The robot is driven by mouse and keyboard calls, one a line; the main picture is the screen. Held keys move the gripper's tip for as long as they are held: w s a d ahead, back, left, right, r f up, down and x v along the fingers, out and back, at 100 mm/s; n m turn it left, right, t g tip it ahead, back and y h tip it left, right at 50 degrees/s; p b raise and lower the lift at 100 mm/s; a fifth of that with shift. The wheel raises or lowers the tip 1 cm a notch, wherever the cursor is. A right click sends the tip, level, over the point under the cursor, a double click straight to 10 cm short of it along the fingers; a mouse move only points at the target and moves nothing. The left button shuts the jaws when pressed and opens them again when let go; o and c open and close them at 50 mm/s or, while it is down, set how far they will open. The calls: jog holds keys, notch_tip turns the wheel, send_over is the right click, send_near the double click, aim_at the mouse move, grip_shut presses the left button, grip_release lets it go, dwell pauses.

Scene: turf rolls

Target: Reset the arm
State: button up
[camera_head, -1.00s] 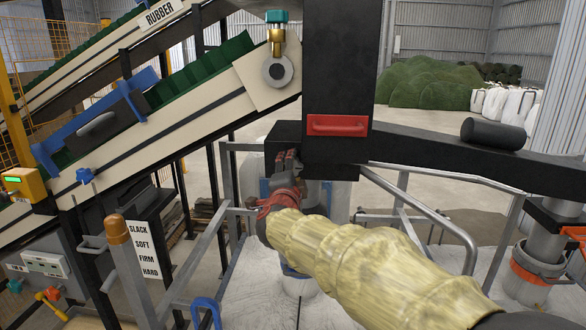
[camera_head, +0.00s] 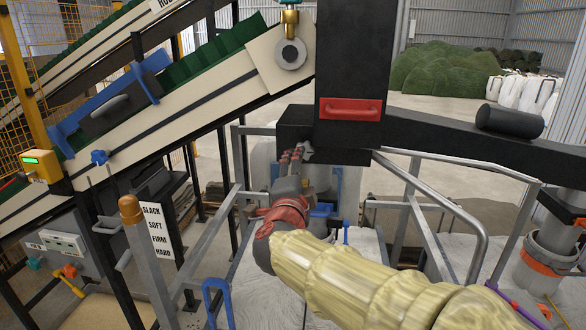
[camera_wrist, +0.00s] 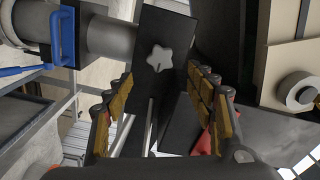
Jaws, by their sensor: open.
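My gripper (camera_head: 291,160) is at the end of my yellow-sleeved arm, just in front of the black box at the foot of the black column (camera_head: 350,60). In the wrist view its padded fingers (camera_wrist: 164,90) are spread apart with nothing between them. A grey star-shaped knob (camera_wrist: 159,57) on a black block shows beyond the gap between the fingertips. I cannot tell whether any finger touches the block. In the head view the knob (camera_head: 305,151) is small and partly hidden beside the fingers.
A metal railing (camera_head: 440,200) stands to the right of my arm. A sloped conveyor (camera_head: 170,110) and a post with a SLACK-to-HARD sign (camera_head: 157,235) stand left. A black beam (camera_head: 450,135) carrying a dark roll (camera_head: 509,121) extends right. A blue handle (camera_wrist: 63,35) shows at the wrist view's upper left.

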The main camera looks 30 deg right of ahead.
jog(key=w+a+f+n+y, duration=0.3)
jog(key=a+f+n+y, duration=0.35)
jog(key=a, duration=0.25)
jog(key=s+a+f+n+g+y, duration=0.3)
jog(key=s+a+f+n+y, duration=0.2)
jog(key=s+a+f+n, duration=0.3)
jog(key=s+a+f+n+g+y, duration=0.1)
jog(key=s+a+f+n+g, duration=0.3)
jog(key=s, duration=0.4)
jog(key=s+d+f+n+g+h, duration=0.1)
jog(key=s+d, duration=0.3)
jog(key=s, duration=0.3)
jog(key=s+d+f+n+g+h, duration=0.1)
jog(key=s+d, duration=0.3)
jog(key=s, duration=0.4)
jog(key=shift+d+f+n, duration=0.25)
jog(key=shift+f+n, duration=0.2)
jog(key=shift+f, duration=0.05)
jog(key=shift+h, duration=0.25)
jog(key=shift+c, duration=0.4)
